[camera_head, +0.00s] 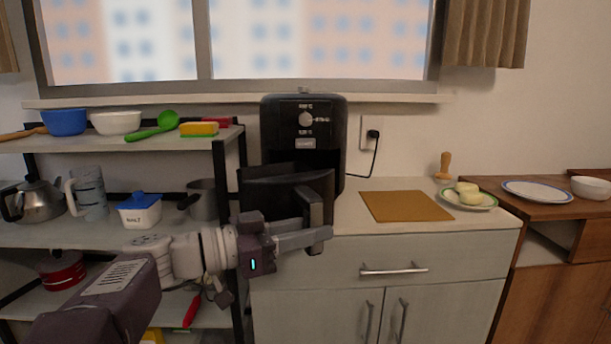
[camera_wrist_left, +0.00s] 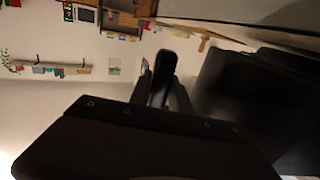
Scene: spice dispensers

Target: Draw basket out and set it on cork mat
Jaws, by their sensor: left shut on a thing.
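The black air fryer (camera_head: 304,118) stands against the wall at the left end of the counter. Its dark basket (camera_head: 285,187) shows in front of the fryer's lower opening, pulled at least partly out. Whether its back is still inside I cannot tell. My left gripper (camera_head: 316,236) is shut on the basket's handle (camera_head: 314,207) at the front. In the left wrist view the handle (camera_wrist_left: 163,75) lies between the fingers, with the dark basket (camera_wrist_left: 235,90) to the right. The flat brown cork mat (camera_head: 405,206) lies bare on the counter, right of the fryer. My right gripper is not in view.
A green-rimmed plate with a yellow-white item (camera_head: 467,194) and a wooden-handled tool (camera_head: 444,166) are right of the mat. A metal shelf (camera_head: 180,232) with bowls, kettle and pots stands left.

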